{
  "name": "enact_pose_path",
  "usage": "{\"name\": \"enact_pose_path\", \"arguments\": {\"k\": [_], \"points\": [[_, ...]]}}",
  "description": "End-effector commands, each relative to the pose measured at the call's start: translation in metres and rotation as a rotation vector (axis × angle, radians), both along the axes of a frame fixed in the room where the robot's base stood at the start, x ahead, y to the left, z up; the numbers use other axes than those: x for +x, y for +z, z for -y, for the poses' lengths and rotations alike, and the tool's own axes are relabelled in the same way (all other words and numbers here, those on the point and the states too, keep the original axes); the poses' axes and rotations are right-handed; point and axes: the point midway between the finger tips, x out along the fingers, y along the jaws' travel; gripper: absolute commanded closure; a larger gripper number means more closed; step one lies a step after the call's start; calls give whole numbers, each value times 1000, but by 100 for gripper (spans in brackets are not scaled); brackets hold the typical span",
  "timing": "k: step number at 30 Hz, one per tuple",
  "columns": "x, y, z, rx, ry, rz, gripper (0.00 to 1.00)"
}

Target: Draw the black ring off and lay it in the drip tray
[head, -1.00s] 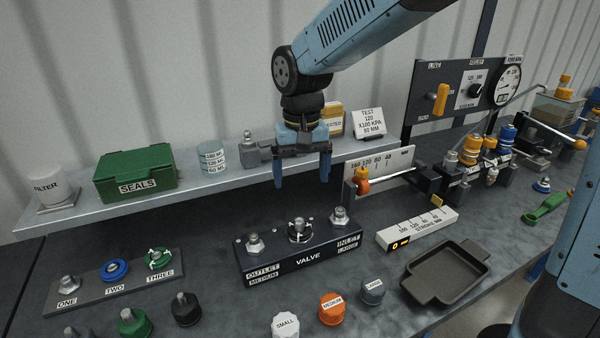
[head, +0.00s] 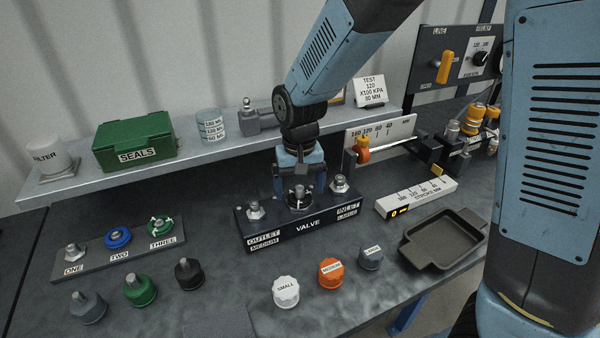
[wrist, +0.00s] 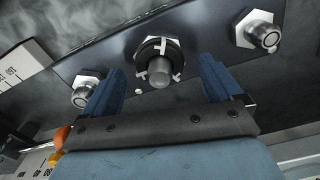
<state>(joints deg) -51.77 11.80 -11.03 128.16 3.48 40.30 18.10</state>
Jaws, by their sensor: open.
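The black ring (wrist: 150,51) sits around the middle fitting of the valve block, with pale marks on it; in the head view it is at the block's centre (head: 298,200), partly hidden by my gripper. The dark valve block (head: 308,231) has a metal fitting at each side, labelled outlet and inlet. My gripper (head: 298,192) is open above the middle fitting, pointing down. In the wrist view its two blue fingers (wrist: 160,84) stand apart, one on each side of the middle stud. The empty black drip tray (head: 445,243) lies to the right of the valve.
A stroke gauge block (head: 415,199) lies between valve and tray. Small, medium and large caps (head: 330,273) stand in front. A rack with three numbered posts (head: 119,252) is at left. The shelf (head: 75,184) with the green seals box (head: 135,142) runs behind.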

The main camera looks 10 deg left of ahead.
Motion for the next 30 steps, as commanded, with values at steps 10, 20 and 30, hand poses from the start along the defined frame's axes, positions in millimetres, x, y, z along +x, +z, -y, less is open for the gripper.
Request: {"name": "enact_pose_path", "arguments": {"k": [10,20,30], "points": [[0,-13,0,0,0,0,8],[0,-13,0,0,1,0,24],[-1,-13,0,0,1,0,56]]}}
